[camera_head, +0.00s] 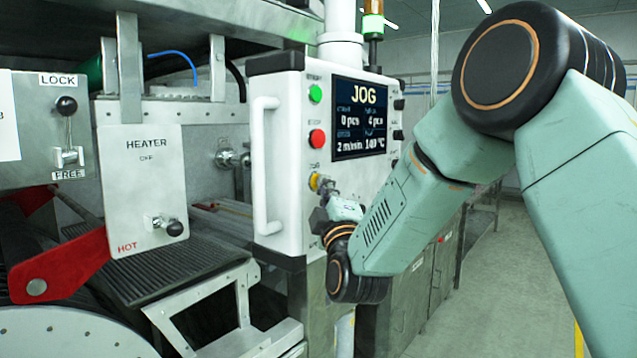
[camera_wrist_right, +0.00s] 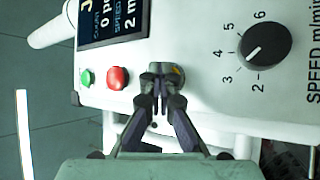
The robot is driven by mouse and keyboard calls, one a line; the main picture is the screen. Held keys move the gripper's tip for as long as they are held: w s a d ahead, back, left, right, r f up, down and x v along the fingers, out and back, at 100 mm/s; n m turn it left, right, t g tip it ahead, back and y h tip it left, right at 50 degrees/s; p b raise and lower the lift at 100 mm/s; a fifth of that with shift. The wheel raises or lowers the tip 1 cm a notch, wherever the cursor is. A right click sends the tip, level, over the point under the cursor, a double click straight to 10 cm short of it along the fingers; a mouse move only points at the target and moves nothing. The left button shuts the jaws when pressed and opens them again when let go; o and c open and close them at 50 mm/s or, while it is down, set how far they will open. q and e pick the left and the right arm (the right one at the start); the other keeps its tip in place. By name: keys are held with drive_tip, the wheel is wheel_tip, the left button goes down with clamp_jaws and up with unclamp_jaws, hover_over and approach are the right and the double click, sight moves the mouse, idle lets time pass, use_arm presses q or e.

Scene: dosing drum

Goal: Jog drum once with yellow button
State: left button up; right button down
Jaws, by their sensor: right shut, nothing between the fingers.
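The yellow button (camera_head: 314,181) is on the white control panel (camera_head: 283,90), below the red button (camera_head: 317,139) and green button (camera_head: 315,94). My right gripper (camera_head: 323,189) is shut and empty, its fingertips at the yellow button. The panel's screen (camera_head: 362,120) reads JOG, 0 pcs and 2 m/min. My left gripper is not in view.
A white vertical handle (camera_head: 264,165) stands out left of the buttons. The heater plate (camera_head: 146,190) with a lever and red arms (camera_head: 62,268) is further left. A black speed knob (camera_wrist_right: 265,46) shows in the right wrist view. Open floor (camera_head: 500,280) lies at right.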

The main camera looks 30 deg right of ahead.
drive_tip(key=shift+s, duration=0.1)
drive_tip(key=shift+s+d, duration=0.3)
drive_tip(key=shift+s, duration=0.4)
drive_tip(key=s, duration=0.1)
drive_tip(key=s+d, duration=0.1)
drive_tip(key=s, duration=0.1)
drive_tip(key=s+d+p, duration=0.1)
drive_tip(key=shift+s, duration=0.3)
drive_tip(key=shift+w+a, duration=0.1)
idle(0.6)
